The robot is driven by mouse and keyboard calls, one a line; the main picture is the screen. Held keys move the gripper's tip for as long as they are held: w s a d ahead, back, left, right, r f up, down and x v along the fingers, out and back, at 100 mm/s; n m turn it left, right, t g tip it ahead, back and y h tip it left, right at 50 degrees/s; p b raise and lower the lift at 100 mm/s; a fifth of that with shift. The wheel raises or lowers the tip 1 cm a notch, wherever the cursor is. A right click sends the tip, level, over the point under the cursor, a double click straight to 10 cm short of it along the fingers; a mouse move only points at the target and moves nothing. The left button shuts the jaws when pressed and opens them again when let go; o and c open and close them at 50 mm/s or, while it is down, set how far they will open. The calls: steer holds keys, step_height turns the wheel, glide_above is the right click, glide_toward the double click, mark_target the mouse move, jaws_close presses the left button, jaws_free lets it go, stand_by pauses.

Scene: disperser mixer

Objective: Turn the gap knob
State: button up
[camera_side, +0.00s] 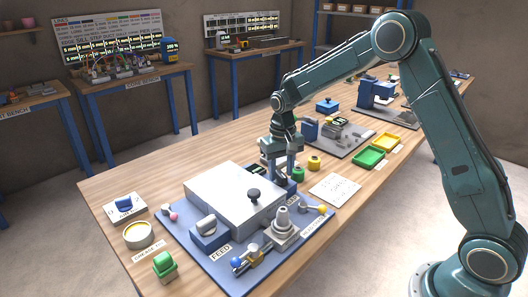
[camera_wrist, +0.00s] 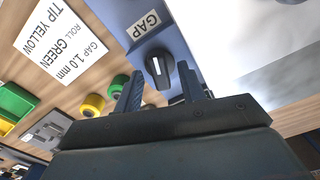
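The gap knob (camera_wrist: 158,68) is a black knob with a pale pointer line, on a blue-grey face beside a white GAP label (camera_wrist: 143,25) in the wrist view. My gripper (camera_wrist: 160,72) is open, with one finger on each side of the knob. A gap shows between the knob and each finger; whether the fingertips reach past its front is unclear. In the side view my gripper (camera_side: 282,170) points down at the far right corner of the grey mill block (camera_side: 225,195). The knob is hidden there behind the fingers.
A printed card (camera_wrist: 60,40) reads gap 1.0 mm, roll green, tip yellow. Green (camera_side: 299,174) and yellow (camera_side: 314,162) round pieces stand close right of my gripper. Green (camera_side: 369,157) and yellow (camera_side: 385,142) trays lie farther right.

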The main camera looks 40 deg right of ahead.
steer(key=shift+c, duration=0.2)
jaws_close()
steer(key=shift+n, duration=0.3)
steer(key=n, duration=1.1)
stand_by(0.3)
steer(key=shift+o, duration=0.2)
jaws_free()
